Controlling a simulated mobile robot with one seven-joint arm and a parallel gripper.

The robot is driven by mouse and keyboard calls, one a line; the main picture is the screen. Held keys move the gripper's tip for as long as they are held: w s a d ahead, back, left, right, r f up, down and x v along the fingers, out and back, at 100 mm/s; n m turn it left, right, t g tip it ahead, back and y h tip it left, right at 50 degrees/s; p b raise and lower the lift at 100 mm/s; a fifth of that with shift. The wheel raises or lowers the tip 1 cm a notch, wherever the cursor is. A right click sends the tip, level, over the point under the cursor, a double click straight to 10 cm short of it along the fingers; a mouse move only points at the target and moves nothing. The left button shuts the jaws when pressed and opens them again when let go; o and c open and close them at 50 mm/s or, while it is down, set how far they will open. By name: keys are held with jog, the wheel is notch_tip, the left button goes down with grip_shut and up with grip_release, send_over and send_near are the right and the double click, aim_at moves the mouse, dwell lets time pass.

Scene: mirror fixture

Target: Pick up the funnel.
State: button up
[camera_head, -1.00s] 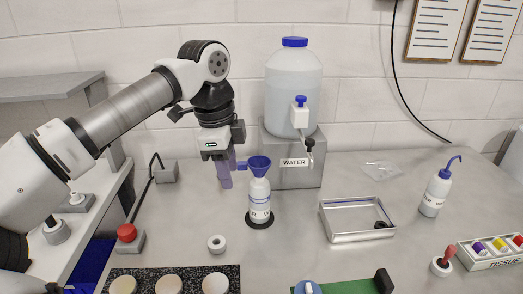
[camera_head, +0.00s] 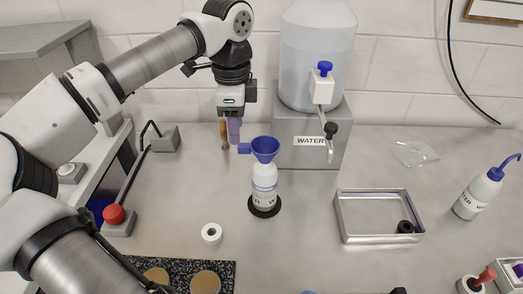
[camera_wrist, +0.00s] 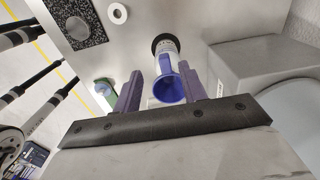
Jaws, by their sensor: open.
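The blue funnel (camera_head: 265,149) sits upright in the mouth of a white labelled bottle (camera_head: 264,186), which stands on a black round base (camera_head: 264,207). A small blue tab sticks out from the funnel's left side. My gripper (camera_head: 232,140) points down just left of the funnel, apart from it, near the tab. In the wrist view my gripper (camera_wrist: 160,88) shows its two purple fingers spread wide, with nothing held. The funnel's blue bowl (camera_wrist: 167,88) appears between and beyond the fingers there.
A large water container (camera_head: 317,60) with a tap stands on a metal block (camera_head: 290,150) behind and right of the funnel. A metal tray (camera_head: 380,238) lies to the right. A white ring (camera_head: 212,233) and a red button (camera_head: 115,215) are at the left front.

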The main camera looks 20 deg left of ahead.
aim_at(241, 152)
jog(key=f+b, duration=0.1)
jog(key=f, duration=0.2)
jog(key=f+b, duration=0.1)
jog(key=f, duration=0.2)
jog(key=f+b, duration=0.1)
jog(key=f, duration=0.2)
jog(key=shift+w+d+f, duration=0.1)
jog(key=shift+w+d, duration=0.1)
jog(key=shift+w, duration=0.15)
jog(key=shift+c, duration=0.3)
grip_shut()
